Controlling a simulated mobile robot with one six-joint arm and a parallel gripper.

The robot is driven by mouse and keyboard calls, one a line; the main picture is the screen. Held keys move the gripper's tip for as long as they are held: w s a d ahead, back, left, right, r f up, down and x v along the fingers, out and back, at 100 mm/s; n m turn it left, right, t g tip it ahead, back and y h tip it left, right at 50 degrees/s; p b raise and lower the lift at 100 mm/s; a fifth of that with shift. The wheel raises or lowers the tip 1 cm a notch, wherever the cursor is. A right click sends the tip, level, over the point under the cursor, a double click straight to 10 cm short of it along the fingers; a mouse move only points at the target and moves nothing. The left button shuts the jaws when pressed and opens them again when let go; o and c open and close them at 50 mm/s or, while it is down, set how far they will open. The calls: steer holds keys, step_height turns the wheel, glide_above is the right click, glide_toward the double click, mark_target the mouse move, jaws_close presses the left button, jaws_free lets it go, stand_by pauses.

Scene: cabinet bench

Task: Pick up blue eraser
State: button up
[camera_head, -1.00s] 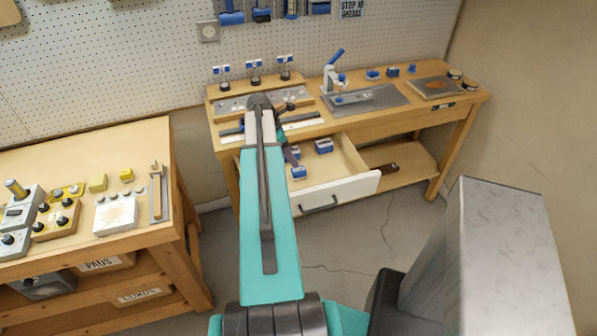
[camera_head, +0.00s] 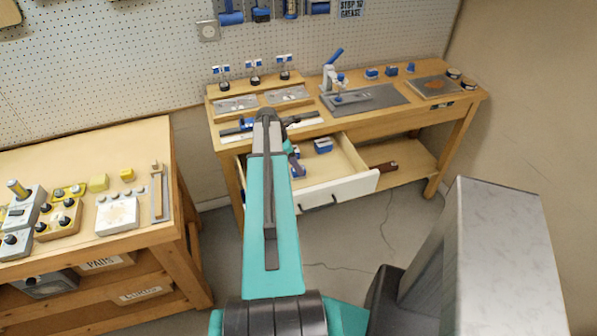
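Two small blue blocks lie in the open drawer (camera_head: 345,160) of the far bench. One blue block (camera_head: 323,146) sits toward the back of the drawer. The other (camera_head: 299,171) is nearer the front left and is partly covered by my gripper (camera_head: 295,164). I cannot tell from this view which of them is the blue eraser. My gripper is small and mostly hidden behind my teal arm. It reaches down into the left part of the drawer, over or beside the front block. Whether its fingers are open or touch the block cannot be seen.
The drawer's white front (camera_head: 340,190) stands out from the bench. On the bench top are a lever press (camera_head: 332,80), a grey mat (camera_head: 385,97) and several small blue pieces (camera_head: 391,71). A second bench (camera_head: 130,150) with yellow parts stands at left.

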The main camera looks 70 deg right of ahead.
steer(key=shift+f, duration=0.1)
steer(key=shift+s+d+f+p, duration=0.3)
steer(key=shift+s+f+p, duration=0.05)
steer(key=shift+f+p, duration=0.2)
steer(key=shift+s+d+f+p, duration=0.25)
steer(key=shift+s+f+p, duration=0.05)
steer(key=shift+f+p, duration=0.2)
steer(key=shift+x, duration=1.2)
steer(key=shift+a, duration=0.1)
steer(key=c, duration=1.1)
steer(key=shift+c, duration=0.3)
steer(key=shift+r+b, duration=1.35)
steer(key=shift+r, duration=3.65)
